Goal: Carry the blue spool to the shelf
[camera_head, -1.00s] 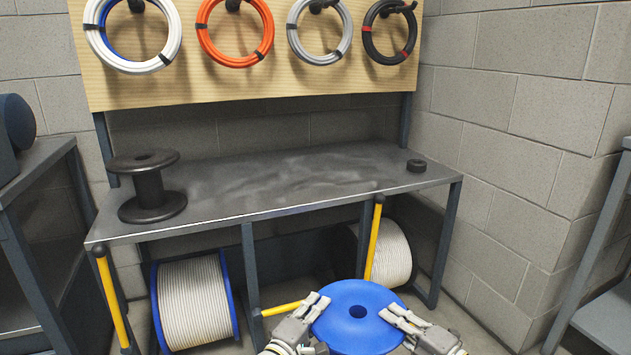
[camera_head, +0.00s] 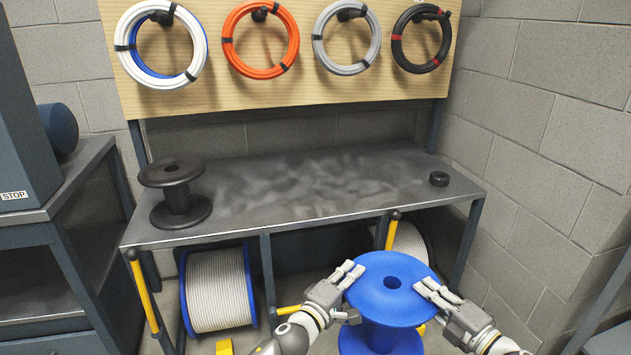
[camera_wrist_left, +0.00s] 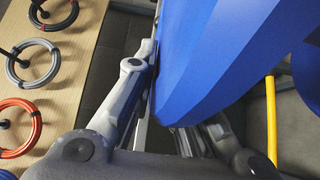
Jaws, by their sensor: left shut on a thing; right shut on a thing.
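The blue spool (camera_head: 392,284) is upright between my two grippers, in front of the bench at the lower right of the head view. My left gripper (camera_head: 352,280) is shut on its left rim, and my right gripper (camera_head: 428,292) is shut on its right rim. In the left wrist view the spool's flange (camera_wrist_left: 215,60) fills the upper middle, against the finger of my left gripper (camera_wrist_left: 150,110). The dark metal shelf (camera_head: 300,190) stands beyond the spool. The spool hides part of what is under the shelf.
White cable drums (camera_head: 217,290) sit below. Coils (camera_head: 261,40) hang on the board behind.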

